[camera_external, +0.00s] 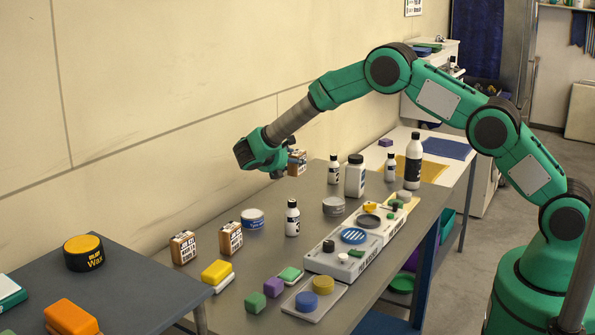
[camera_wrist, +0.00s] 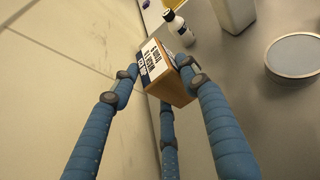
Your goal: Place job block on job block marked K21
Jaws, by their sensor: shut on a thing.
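My gripper (camera_external: 270,158) is raised above the back of the grey table and shut on a job block (camera_external: 297,158), a small orange-brown block with a white label of black lettering. In the wrist view the fingers (camera_wrist: 165,85) press on the sides of this job block (camera_wrist: 168,85). Two similar job blocks stand upright on the table below and left of the gripper: one on the left (camera_external: 183,247) and one on the right (camera_external: 230,238). Their lettering is too small to tell which is marked K21.
A grey tin (camera_external: 252,219) and a small white bottle (camera_external: 292,218) stand right of the two blocks. More bottles, including a white one (camera_external: 355,176), stand farther back. A yellow sponge (camera_external: 216,271) lies in front. The wall (camera_external: 150,110) runs close behind the table.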

